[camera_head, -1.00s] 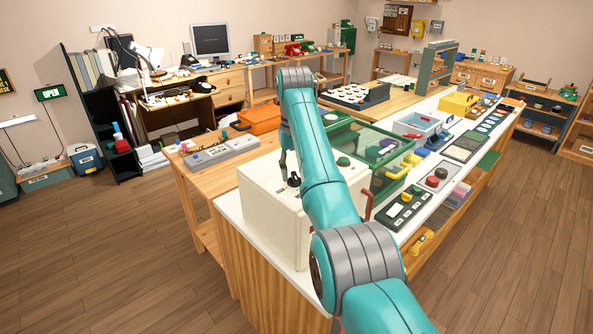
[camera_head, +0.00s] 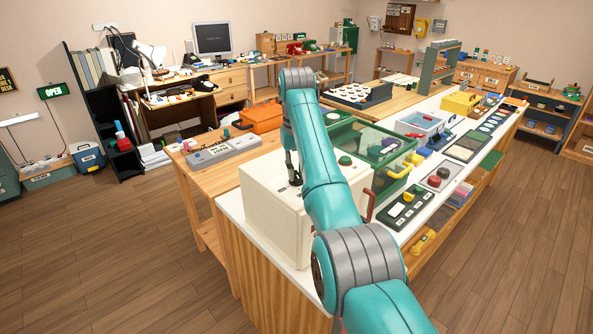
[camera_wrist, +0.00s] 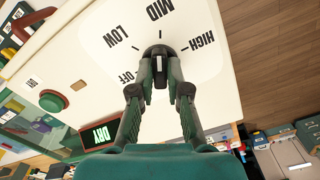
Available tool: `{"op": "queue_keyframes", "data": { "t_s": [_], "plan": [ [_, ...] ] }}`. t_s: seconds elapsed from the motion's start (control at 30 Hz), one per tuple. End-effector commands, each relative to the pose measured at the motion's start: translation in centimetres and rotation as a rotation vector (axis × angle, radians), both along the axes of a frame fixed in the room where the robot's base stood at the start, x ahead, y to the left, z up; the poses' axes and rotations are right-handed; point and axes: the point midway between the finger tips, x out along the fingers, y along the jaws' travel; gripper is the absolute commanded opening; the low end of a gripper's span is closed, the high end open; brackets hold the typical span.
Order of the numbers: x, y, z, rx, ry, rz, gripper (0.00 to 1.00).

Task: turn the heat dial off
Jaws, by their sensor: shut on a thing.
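The heat dial is a black round knob (camera_wrist: 157,50) on the white top of a box (camera_head: 262,205). In the wrist view, LOW, MID, HIGH and a partly covered OFF (camera_wrist: 128,77) are printed around it. MID is at the knob's far side, HIGH to the right, LOW to the left, and OFF beside my left finger. My gripper (camera_wrist: 160,72) is shut on the knob, one finger on each side. In the head view my gripper (camera_head: 294,177) reaches down to the box top, and the fingers mostly hide the dial. Which label the knob points at is hard to tell.
A green round button (camera_wrist: 53,100) and a DRY sign (camera_wrist: 100,132) are left of the dial in the wrist view. A red handle (camera_head: 369,206) sticks out on the box's right side. A green clear-sided bin (camera_head: 385,155) stands close behind the box.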

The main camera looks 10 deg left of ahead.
Motion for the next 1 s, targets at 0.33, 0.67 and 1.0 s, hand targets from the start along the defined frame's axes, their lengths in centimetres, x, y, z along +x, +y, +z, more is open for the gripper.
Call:
{"op": "queue_keyframes", "data": {
  "t_s": [0.33,0.67,1.0],
  "plan": [
    [0.0,-0.02,-0.01,0.0,0.0,0.251,0.0],
    [0.0,-0.02,-0.01,0.0,0.0,0.565,0.0],
    [0.02,-0.04,-0.01,0.0,0.0,0.888,0.0]
  ]
}}
